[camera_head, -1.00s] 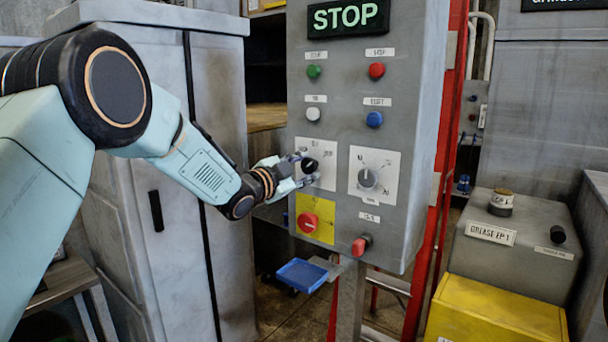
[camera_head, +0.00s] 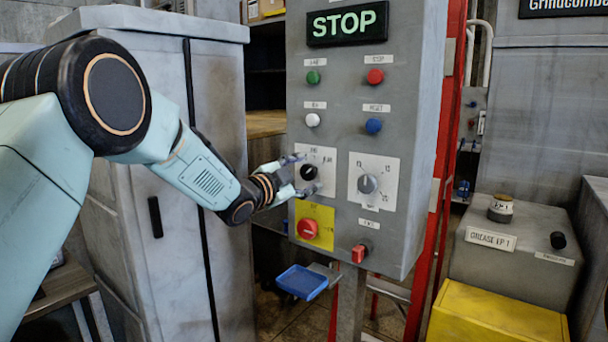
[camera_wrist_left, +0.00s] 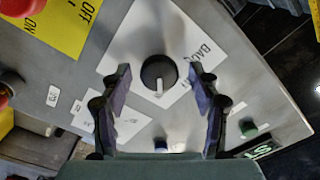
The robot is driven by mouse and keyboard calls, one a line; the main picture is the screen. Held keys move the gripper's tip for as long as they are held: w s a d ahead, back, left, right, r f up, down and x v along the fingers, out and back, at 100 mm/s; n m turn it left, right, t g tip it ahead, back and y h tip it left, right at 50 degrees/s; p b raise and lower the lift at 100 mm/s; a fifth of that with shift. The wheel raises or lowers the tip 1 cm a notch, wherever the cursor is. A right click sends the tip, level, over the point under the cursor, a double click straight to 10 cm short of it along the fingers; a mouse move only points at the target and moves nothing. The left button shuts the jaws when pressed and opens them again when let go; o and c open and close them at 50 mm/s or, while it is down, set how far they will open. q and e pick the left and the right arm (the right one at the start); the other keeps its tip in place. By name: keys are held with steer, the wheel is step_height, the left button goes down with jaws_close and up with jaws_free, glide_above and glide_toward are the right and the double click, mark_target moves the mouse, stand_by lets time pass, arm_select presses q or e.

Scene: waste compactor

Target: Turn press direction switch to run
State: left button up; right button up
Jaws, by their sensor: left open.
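The black rotary switch (camera_head: 309,172) sits on a white plate (camera_head: 327,160) on the grey control panel. In the left wrist view the black knob (camera_wrist_left: 159,73) has a white pointer line towards the bottom of the picture. Part of a word like "BACK" shows on its plate (camera_wrist_left: 190,65); the other lettering is unclear. My left gripper (camera_head: 303,175) is open in front of the switch. In the wrist view the fingers of the left gripper (camera_wrist_left: 160,82) stand either side of the knob, with gaps; contact is not visible. My right gripper is not in view.
A grey selector (camera_head: 368,184) is right of the switch. A red button on a yellow plate (camera_head: 318,215) lies below, with a red handle (camera_head: 361,252) lower right. Several coloured buttons sit above under a lit STOP sign (camera_head: 347,23). A blue tray (camera_head: 302,282) juts out below.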

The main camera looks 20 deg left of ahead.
arm_select(q)
steer(key=v, duration=1.2)
stand_by(0.5)
steer(key=s+d+f+n+g+y+b, duration=0.15)
steer(key=s+f+n+g, duration=0.4)
steer(key=f, duration=0.95)
steer(key=s+d+f+n+g+y+b, duration=0.1)
steer(key=s+f+n+g+y+b, duration=0.15)
steer(key=s+f+n, duration=0.95)
steer(key=s+f+m+g+y+b, duration=0.2)
steer(key=s+f+g+b, duration=0.4)
steer(key=s+f, duration=2.2)
steer(key=f+m+g, duration=0.1)
steer(key=g, duration=0.2)
steer(key=shift+s+d+f, duration=0.2)
steer(key=shift+d, duration=0.1)
